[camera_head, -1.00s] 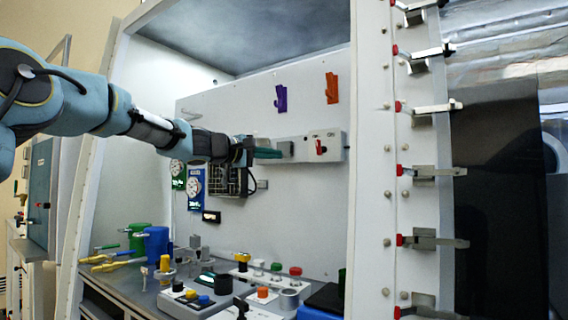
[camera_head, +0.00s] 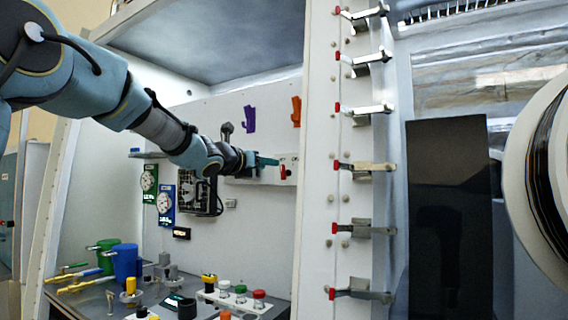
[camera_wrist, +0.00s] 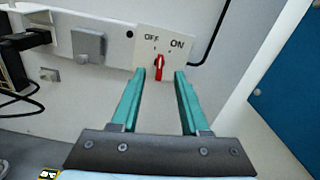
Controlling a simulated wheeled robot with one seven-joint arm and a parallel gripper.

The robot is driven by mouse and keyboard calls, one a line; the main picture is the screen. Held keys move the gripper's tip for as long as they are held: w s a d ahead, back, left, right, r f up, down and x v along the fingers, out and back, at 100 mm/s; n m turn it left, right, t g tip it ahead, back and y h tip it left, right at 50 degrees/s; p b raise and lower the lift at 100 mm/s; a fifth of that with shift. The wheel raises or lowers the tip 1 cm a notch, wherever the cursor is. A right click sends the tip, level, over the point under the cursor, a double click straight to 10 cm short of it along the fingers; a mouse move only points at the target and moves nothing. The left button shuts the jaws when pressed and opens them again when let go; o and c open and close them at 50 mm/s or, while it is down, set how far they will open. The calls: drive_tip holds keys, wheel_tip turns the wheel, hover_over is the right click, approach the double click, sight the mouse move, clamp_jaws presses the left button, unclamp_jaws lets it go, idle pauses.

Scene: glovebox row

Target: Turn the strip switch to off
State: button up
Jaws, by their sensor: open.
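The strip switch is a red knob (camera_wrist: 160,66) on a white plate (camera_wrist: 148,43) marked OFF at the left and ON at the right. In the wrist view the knob stands nearly upright in the picture; which mark it points to is hard to tell. In the head view the red knob (camera_head: 284,172) shows at the right end of the wall strip, close to the cabinet's front frame. My gripper (camera_wrist: 156,80) is open, its two teal fingers apart, with the knob showing between their tips. In the head view my gripper (camera_head: 276,161) is just left of the knob; contact cannot be told.
The white front frame (camera_head: 325,140) with latches stands close to the right. A grey box (camera_wrist: 88,45) is on the strip left of the switch. Purple (camera_head: 249,119) and orange hooks (camera_head: 296,111) hang above. Containers and colored buttons fill the bench below.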

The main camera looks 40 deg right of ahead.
sight(281, 165)
drive_tip(key=p+x, duration=0.3)
drive_tip(key=x, duration=0.5)
drive_tip(key=shift+d+r+p, duration=0.1)
drive_tip(key=shift+d+p, duration=0.1)
drive_tip(key=shift+p, duration=0.2)
drive_tip(key=shift+w+d, duration=0.15)
drive_tip(key=shift+d, duration=0.35)
drive_tip(key=shift+c, duration=0.3)
clamp_jaws()
